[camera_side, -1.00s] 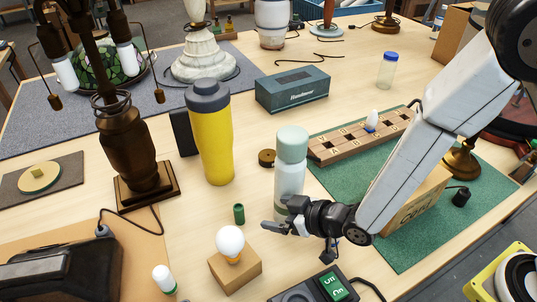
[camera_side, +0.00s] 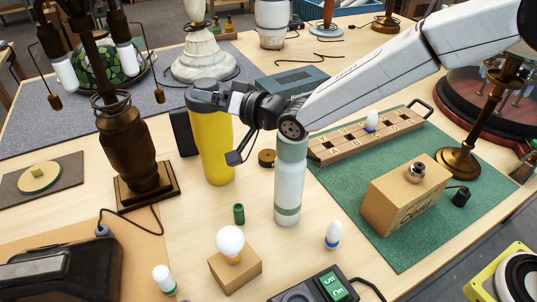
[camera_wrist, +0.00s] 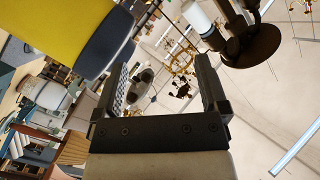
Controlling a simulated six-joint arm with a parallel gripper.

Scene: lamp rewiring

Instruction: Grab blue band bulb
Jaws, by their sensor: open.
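A small white bulb with a blue band (camera_side: 333,235) stands on the bare table, right of the white-green bottle. Another small white bulb with a blue band (camera_side: 371,121) sits in the wooden lettered tray (camera_side: 335,151). My gripper (camera_side: 204,94) is raised and points left in front of the yellow tumbler's dark lid, well above and left of the table bulb. In the wrist view my gripper (camera_wrist: 162,80) is open with nothing between its fingers. No blue-band bulb can be made out there.
The yellow tumbler (camera_side: 214,145) and white-green bottle (camera_side: 289,190) stand close by. A round bulb (camera_side: 230,241) rests on a cardboard block (camera_side: 236,273). A green-band bulb (camera_side: 164,279) is at front left. A cardboard box (camera_side: 402,200) sits on the green mat (camera_side: 463,214).

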